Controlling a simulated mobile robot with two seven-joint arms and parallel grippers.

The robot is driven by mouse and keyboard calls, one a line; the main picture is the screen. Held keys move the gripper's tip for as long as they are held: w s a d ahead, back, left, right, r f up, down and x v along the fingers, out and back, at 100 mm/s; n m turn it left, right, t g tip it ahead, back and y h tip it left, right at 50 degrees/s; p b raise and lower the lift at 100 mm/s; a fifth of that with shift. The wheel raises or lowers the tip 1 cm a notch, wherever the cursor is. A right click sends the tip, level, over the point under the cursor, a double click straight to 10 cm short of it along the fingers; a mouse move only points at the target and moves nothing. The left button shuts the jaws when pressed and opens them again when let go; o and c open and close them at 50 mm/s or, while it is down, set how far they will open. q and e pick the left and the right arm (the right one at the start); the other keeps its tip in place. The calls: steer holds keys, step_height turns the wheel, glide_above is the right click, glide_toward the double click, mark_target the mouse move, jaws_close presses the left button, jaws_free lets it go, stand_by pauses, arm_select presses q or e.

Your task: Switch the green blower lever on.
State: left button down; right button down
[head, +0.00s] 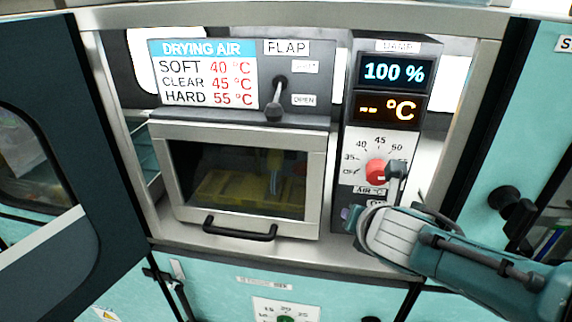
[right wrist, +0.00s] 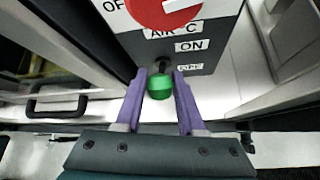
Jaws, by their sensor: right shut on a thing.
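The green blower lever (right wrist: 160,88) shows in the right wrist view as a green knob on a dark stem at the lower end of the grey control panel. Its stem comes out beside the lower of two white labels; the upper label (right wrist: 188,46) reads ON, the lower one is too blurred to read. My right gripper (right wrist: 159,80) has its purple fingers on either side of the green knob and is shut on it. In the head view my right gripper (head: 350,216) is at the panel's foot, and the green knob is hidden there. My left gripper is not in view.
Above the lever is a red temperature dial (head: 375,171) under displays reading 100 % and -- °C. Left of the panel stands a shut oven-like door (head: 235,226) with a black handle. A flap lever (head: 275,108) hangs above it. A dark cabinet door (head: 60,160) stands at left.

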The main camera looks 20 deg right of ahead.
steer(key=shift+d, duration=0.1)
steer(key=c, duration=0.5)
jaws_free()
steer(key=shift+s+r, duration=0.1)
steer(key=shift+r, duration=0.1)
steer(key=p+v, duration=0.5)
steer(key=v, duration=0.4)
steer(key=shift+s+r, duration=0.15)
steer(key=shift+s, duration=0.05)
